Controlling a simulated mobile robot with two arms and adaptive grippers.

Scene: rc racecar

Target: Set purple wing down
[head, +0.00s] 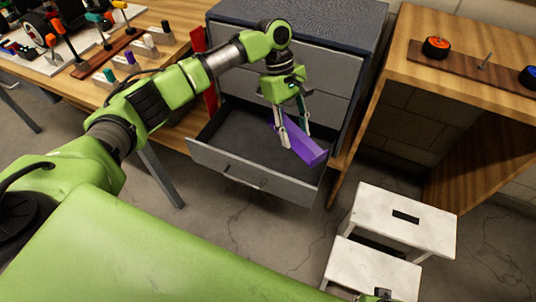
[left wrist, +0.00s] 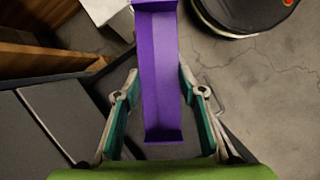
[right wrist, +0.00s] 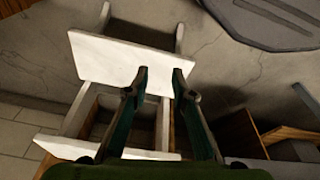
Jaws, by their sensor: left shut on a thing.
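The purple wing (head: 308,148) is a long piece with raised ends. My left gripper (head: 294,140) is shut on it and holds it tilted over the right side of the open bottom drawer (head: 240,181). In the left wrist view the wing (left wrist: 161,80) runs lengthwise between the fingers of my left gripper (left wrist: 160,84). Whether the wing touches the drawer's rim cannot be told. My right gripper (right wrist: 159,72) shows in the right wrist view with its fingers apart and nothing between them, in front of the white step stool (right wrist: 105,58).
The grey drawer cabinet (head: 330,52) stands between a wooden workbench (head: 160,18) with parts and tools at left and a wooden table (head: 480,80) with wheels at right. The white step stool (head: 400,222) stands on the floor at right front. The drawer's visible floor is bare.

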